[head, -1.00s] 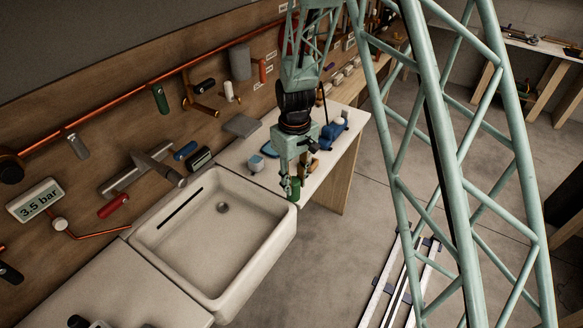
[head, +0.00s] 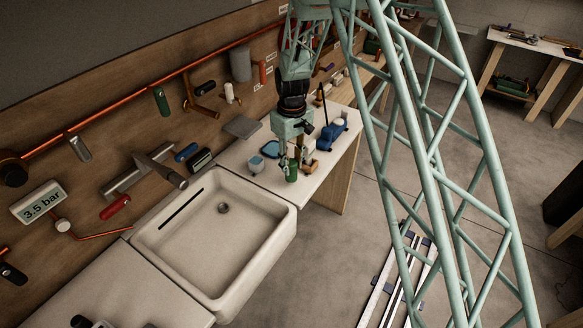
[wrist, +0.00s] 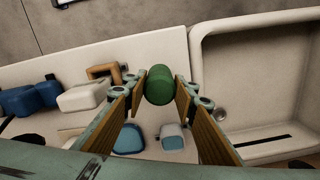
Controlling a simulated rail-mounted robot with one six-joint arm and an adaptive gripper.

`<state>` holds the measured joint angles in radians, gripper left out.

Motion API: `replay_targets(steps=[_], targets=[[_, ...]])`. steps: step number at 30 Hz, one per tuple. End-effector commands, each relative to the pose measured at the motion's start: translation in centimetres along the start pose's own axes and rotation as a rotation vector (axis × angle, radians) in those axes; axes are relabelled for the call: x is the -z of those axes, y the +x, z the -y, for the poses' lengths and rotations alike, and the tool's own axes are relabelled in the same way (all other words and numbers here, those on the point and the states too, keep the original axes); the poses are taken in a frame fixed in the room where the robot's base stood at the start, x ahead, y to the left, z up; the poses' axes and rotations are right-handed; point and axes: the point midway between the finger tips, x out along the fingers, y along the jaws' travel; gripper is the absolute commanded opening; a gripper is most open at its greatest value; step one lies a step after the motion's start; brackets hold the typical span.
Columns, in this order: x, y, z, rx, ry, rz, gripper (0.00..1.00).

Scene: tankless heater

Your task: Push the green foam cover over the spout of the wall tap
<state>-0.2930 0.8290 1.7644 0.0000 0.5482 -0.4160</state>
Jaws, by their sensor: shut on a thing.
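The green foam cover (head: 291,173) is a short, dark green cylinder. My gripper (head: 291,164) is shut on it, and it sits between the fingertips in the wrist view (wrist: 159,85). The gripper hangs over the counter just right of the sink, with its fingers pointing down. The grey metal wall tap (head: 130,178) is on the wooden wall at the sink's left rear. Its bare spout (head: 166,174) reaches out over the sink's rim, well left of my gripper. The tap is not visible in the wrist view.
The white sink (head: 276,225) lies between the gripper and the tap's side. Blue and white items (head: 333,130) and a blue-grey container (head: 256,164) stand close by on the counter.

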Motion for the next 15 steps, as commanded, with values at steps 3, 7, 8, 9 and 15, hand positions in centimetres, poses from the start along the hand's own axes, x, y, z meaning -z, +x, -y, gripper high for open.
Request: replay_targets(steps=[3,7,8,9,15], targets=[[0.0,0.0,0.0,0.0,0.0,0.0,0.19],[0.2,0.0,-0.1,0.0,0.0,0.0,0.19],[0.3,0.0,-0.2,0.0,0.0,0.0,0.19],[0.5,0.1,-0.3,0.0,0.0,0.0,0.19],[1.4,0.6,-1.0,0.001,0.0,0.002,0.19]])
